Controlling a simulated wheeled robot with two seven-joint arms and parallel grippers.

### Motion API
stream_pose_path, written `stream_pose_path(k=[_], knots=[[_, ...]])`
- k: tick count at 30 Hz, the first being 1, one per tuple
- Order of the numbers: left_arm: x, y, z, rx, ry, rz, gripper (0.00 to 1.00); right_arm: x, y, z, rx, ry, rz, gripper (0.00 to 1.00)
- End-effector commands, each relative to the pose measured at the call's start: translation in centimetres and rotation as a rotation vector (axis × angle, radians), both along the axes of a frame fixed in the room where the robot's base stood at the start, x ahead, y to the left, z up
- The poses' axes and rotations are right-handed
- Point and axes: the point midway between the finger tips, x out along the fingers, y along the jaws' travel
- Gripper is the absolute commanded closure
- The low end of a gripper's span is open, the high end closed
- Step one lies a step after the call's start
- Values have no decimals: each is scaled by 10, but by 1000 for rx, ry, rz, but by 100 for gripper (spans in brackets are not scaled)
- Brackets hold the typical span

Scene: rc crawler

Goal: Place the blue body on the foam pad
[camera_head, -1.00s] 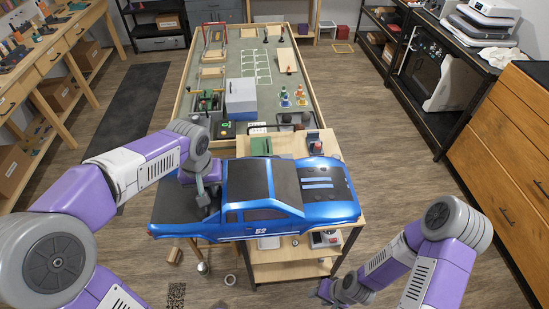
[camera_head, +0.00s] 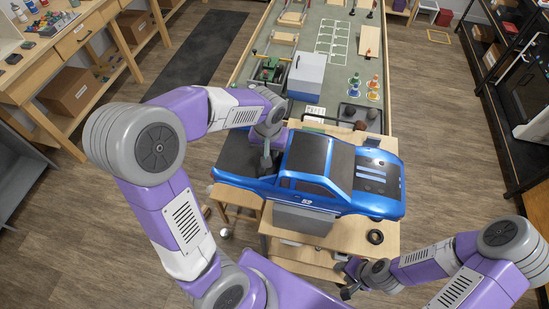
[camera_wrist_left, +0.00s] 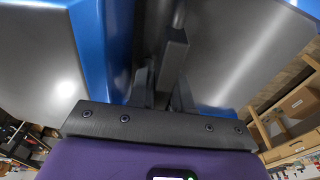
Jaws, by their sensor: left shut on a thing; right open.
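The blue body (camera_head: 320,179) is a pickup-shaped shell with dark roof and bed panels. It lies level over a small wooden table in the head view. My left gripper (camera_head: 266,163) is shut on the body at its left part, and the wrist view shows the fingers (camera_wrist_left: 165,80) close against grey and blue surfaces. A grey block (camera_head: 303,221), perhaps the foam pad, shows under the body's near side. I cannot tell whether the body touches it. My right gripper (camera_head: 346,281) is open and empty, low at the table's front right.
The small wooden table (camera_head: 345,238) has a black ring (camera_head: 375,237) on its near right. A long green-topped bench (camera_head: 330,85) stands behind, carrying a grey box (camera_head: 307,75) and several coloured cones. Side benches and shelves line both sides, with floor between.

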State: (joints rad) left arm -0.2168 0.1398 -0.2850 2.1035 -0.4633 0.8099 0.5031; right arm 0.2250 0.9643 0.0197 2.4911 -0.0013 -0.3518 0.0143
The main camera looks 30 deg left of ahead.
Motion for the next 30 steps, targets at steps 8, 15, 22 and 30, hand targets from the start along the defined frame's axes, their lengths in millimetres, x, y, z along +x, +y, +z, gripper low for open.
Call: stream_pose_path(k=[8, 15, 22, 30], knots=[[0, 0, -34, -1, 2, 1, 100, 0, 0, -2, 0, -1, 0, 57], [0, 0, -35, -1, -1, 1, 100, 0, 0, -2, 0, -1, 0, 57], [0, 0, -39, 0, 1, 1, 73, 0, 0, -5, 0, 0, 0, 57], [-1, 0, -39, -1, 2, 1, 56, 0, 0, -5, 0, -1, 0, 57]])
